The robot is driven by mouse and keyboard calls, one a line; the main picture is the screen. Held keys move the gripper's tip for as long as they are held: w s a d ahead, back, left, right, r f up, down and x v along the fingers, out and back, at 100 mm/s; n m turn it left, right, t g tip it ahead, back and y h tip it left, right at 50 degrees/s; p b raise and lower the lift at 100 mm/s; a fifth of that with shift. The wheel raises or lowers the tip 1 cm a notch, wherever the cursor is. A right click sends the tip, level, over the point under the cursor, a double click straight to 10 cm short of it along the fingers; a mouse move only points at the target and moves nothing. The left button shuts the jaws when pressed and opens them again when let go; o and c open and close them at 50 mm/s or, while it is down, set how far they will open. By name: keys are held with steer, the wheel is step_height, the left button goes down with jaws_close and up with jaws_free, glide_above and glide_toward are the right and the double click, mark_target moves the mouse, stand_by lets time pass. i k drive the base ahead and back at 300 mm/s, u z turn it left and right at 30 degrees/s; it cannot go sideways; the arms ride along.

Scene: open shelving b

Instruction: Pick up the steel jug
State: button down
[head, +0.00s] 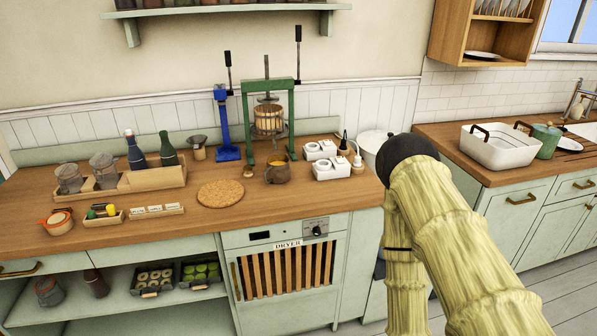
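A small brownish-grey jug (278,173) with a handle on its left stands on the wooden counter (330,195), just in front of the green-framed press (270,110). It looks like the steel jug, though its metal is hard to tell at this size. It is upright, with something orange showing at its top. My arm, in a ribbed yellow cover with a dark rounded end, rises at the right, apart from the jug. My gripper's fingers do not show.
A round cork mat (220,193) lies left of the jug, and white boxes (325,160) stand to its right. A white pot (372,143) is partly hidden by my arm. A wooden bottle crate (140,181) stands at the left. Counter in front of the jug is clear.

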mark_target(277, 170)
steer(key=u, duration=1.05)
steer(key=i, duration=0.65)
steer(key=z, duration=0.65)
